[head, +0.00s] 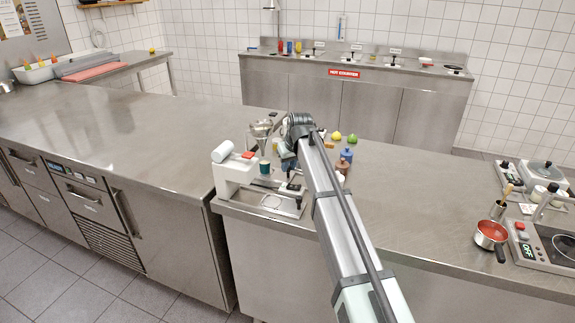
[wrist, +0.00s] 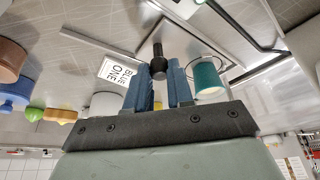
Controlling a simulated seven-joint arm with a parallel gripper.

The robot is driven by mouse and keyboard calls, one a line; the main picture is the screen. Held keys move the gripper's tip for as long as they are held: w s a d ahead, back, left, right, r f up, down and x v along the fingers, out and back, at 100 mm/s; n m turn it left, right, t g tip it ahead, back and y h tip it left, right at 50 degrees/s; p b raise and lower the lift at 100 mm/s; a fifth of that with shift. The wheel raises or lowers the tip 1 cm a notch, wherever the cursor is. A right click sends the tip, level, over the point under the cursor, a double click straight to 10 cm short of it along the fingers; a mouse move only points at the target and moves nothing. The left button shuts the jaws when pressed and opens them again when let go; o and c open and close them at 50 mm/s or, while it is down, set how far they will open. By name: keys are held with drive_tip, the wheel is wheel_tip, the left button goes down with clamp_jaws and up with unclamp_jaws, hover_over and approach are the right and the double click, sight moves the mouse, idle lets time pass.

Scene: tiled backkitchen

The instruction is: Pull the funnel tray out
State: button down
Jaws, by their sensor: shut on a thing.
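A white machine (head: 231,176) stands on the counter with a metal funnel (head: 262,129) at its top and a metal tray-like base (head: 272,203) in front. My gripper (head: 287,158) is at the machine's right side, partly hidden by my arm in the head view. In the wrist view, its blue fingers (wrist: 159,82) are closed around a black knob (wrist: 157,64) on a short dark stem. A teal cup (wrist: 207,79) stands close beside the fingers; it also shows in the head view (head: 264,168). The link between knob and tray cannot be made out.
A small card with lettering (wrist: 117,72) lies near the fingers. A blue jar (head: 346,155), a brown jar (head: 342,168) and small fruit-like items (head: 351,139) stand right of my arm. A red pot (head: 490,234) is farther right. The left counter (head: 130,125) is mostly clear.

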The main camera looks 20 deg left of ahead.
drive_tip(key=d, duration=0.9)
drive_tip(key=shift+d, duration=0.25)
drive_tip(key=c, duration=1)
unclamp_jaws()
drive_tip(key=v, duration=1.4)
drive_tip(key=shift+a+f, duration=0.1)
